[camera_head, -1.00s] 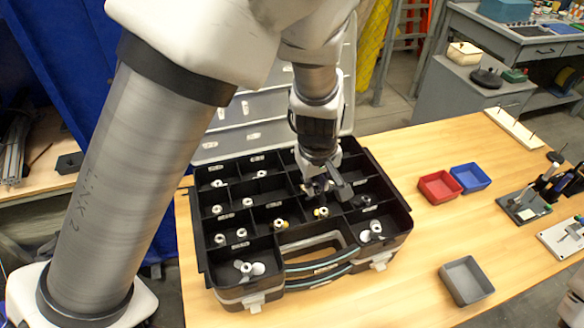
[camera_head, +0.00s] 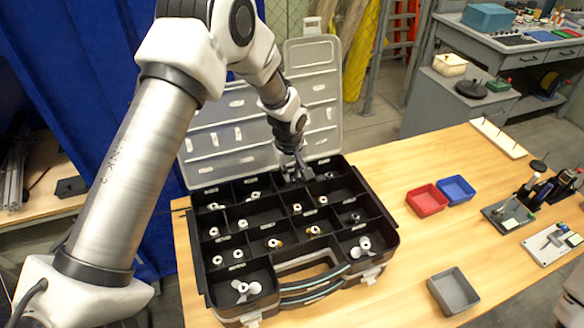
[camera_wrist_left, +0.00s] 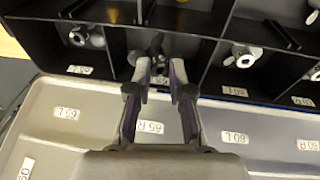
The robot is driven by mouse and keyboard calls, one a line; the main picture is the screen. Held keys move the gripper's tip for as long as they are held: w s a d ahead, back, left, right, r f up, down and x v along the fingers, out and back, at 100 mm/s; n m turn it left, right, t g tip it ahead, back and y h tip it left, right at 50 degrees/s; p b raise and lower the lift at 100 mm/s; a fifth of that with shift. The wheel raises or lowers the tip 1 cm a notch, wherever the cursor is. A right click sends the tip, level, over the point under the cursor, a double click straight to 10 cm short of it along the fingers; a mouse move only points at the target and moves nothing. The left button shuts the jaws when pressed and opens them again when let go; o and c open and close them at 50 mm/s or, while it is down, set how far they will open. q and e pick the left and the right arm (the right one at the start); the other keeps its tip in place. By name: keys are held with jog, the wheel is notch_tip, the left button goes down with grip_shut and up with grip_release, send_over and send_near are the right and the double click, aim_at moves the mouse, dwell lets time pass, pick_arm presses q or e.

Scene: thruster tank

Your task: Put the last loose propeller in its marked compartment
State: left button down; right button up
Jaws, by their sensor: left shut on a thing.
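The black organizer case (camera_head: 384,247) stands open on the wooden table, its grey lid raised at the back. My left gripper (camera_head: 300,172) is over a back-row compartment beside the lid. In the left wrist view my left gripper (camera_wrist_left: 160,75) is shut on a small dark grey propeller (camera_wrist_left: 155,48), partly hidden by the fingers. It is at the compartment between those marked 65 L and 60 L; that compartment's own label is hidden. I cannot tell whether the propeller touches the floor. My right gripper is out of view.
Light propellers stand in several other compartments, including a large one (camera_head: 242,288) at front left. Thin dividers surround the gripper, and the upright lid (camera_head: 232,138) is close behind. Red (camera_head: 427,200), blue (camera_head: 456,189) and grey (camera_head: 453,292) trays lie right of the case.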

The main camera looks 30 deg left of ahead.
pick_arm(q)
jog(key=shift+a+f, duration=0.15)
jog(key=shift+f, duration=0.35)
jog(key=shift+f+b, duration=0.4)
jog(key=shift+b, duration=0.05)
jog(key=c, duration=1)
grip_release()
jog(key=shift+c, duration=0.2)
jog(key=shift+r, duration=0.1)
jog(key=shift+r, duration=0.15)
notch_tip(320, 180, up, 13)
jog(key=s+b, duration=0.1)
jog(key=s, duration=0.1)
jog(key=shift+d, duration=0.35)
jog(key=shift+s, duration=0.1)
